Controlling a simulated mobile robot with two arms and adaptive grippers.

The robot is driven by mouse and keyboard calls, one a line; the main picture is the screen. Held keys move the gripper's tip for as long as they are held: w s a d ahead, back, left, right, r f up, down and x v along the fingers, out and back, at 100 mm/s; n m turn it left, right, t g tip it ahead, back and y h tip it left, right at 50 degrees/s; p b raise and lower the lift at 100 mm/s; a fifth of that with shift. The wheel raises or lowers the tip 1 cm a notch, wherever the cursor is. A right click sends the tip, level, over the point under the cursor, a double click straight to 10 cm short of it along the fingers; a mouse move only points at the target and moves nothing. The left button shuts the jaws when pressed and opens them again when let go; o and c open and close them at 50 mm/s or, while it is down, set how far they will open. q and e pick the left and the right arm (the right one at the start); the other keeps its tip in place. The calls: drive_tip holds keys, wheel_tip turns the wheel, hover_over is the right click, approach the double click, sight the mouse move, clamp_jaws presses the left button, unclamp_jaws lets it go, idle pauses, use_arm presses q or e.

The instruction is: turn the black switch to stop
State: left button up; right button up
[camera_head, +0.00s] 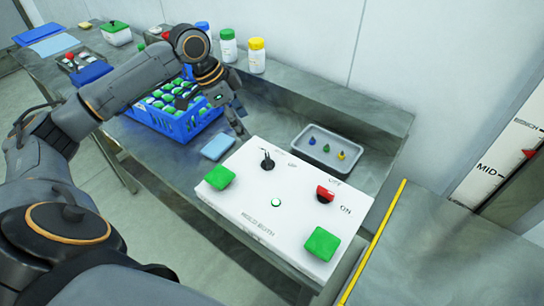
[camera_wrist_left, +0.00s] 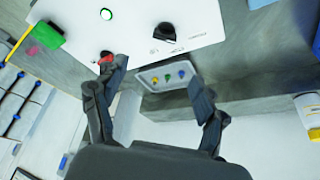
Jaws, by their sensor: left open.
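The black switch (camera_head: 267,160) is a small knob with a lever at the far-left part of a white control panel (camera_head: 240,208). Its lever points up and slightly left in the head view, and the lettering beside it is too small to read. It also shows in the left wrist view as a dark knob (camera_wrist_left: 165,33). My right gripper is not seen.
A grey tray (camera_head: 362,172) with three coloured pieces stands behind. A blue crate (camera_head: 180,135) with green-topped items is at left, beside a light-blue pad (camera_head: 218,146).

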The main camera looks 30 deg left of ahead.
sight(269, 158)
use_arm(q)
drive_tip(key=x, duration=0.4)
drive_tip(key=p+x, duration=0.1)
drive_tip(key=x, duration=0.9)
drive_tip(key=shift+w+a+f+p, duration=0.1)
drive_tip(key=shift+w+f+p, duration=0.15)
drive_tip(key=shift+w, duration=0.2)
drive_tip(key=shift+w+f, duration=0.1)
drive_tip(key=shift+f, duration=0.4)
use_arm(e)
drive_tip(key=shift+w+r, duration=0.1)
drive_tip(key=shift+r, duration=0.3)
use_arm(q)
drive_tip(key=c, duration=1.2)
